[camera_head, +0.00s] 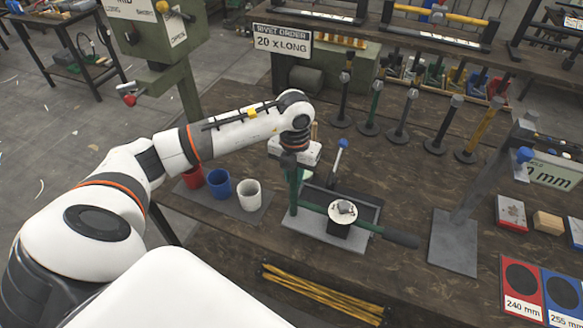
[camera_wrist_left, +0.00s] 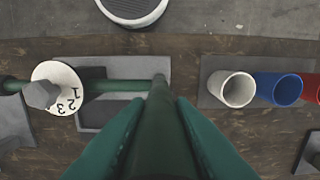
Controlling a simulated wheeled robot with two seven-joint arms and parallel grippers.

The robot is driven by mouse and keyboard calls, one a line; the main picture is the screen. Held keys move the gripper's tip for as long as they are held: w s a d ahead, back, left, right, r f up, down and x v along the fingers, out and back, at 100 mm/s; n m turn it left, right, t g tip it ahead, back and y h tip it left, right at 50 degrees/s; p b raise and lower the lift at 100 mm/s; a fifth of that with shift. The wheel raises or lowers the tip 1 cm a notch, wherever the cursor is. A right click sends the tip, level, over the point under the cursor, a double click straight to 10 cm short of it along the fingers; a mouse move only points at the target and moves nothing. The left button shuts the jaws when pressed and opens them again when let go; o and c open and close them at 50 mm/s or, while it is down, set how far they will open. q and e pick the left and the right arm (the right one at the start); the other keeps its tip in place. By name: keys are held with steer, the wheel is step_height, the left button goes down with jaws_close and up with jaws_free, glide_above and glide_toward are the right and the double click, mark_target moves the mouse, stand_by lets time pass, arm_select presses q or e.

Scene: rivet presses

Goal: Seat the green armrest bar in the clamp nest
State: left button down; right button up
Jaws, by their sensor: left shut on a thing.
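My left gripper (camera_head: 293,172) points down at the left side of the fixture on the bench. In the left wrist view its green fingers (camera_wrist_left: 163,135) are shut on the green armrest bar (camera_wrist_left: 161,110). A green length (camera_head: 315,207) with a black grip (camera_head: 401,238) runs level to the right across the clamp nest (camera_head: 331,238). It passes under a white numbered dial (camera_head: 342,212), with a grey knob on top in the wrist view (camera_wrist_left: 42,94). I cannot tell how the green parts join or whether the bar touches the nest. My right gripper is not in view.
A blue-knobbed lever (camera_head: 340,155) rises behind the nest. Red, blue and white cups (camera_head: 249,194) stand at the left. Several upright bars (camera_head: 402,117) stand behind. A tilted grey post (camera_head: 462,190) stands right, and yellow bars (camera_head: 318,292) lie near the front.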

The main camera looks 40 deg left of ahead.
arm_select(q)
steer(key=w+a+f+b, duration=0.1)
steer(key=w+a+b, duration=0.1)
steer(key=w+b, duration=0.3)
steer(key=shift+w+a+f, duration=0.15)
steer(key=shift+w, duration=2.25)
steer(key=shift+b, duration=0.3)
steer(key=shift+f+b, duration=0.3)
steer(key=shift+f, duration=0.25)
steer(key=shift+f+b, duration=0.65)
steer(key=shift+f, duration=0.45)
steer(key=c, duration=1.2)
jaws_free()
steer(key=shift+s, duration=0.1)
steer(key=shift+o, duration=0.2)
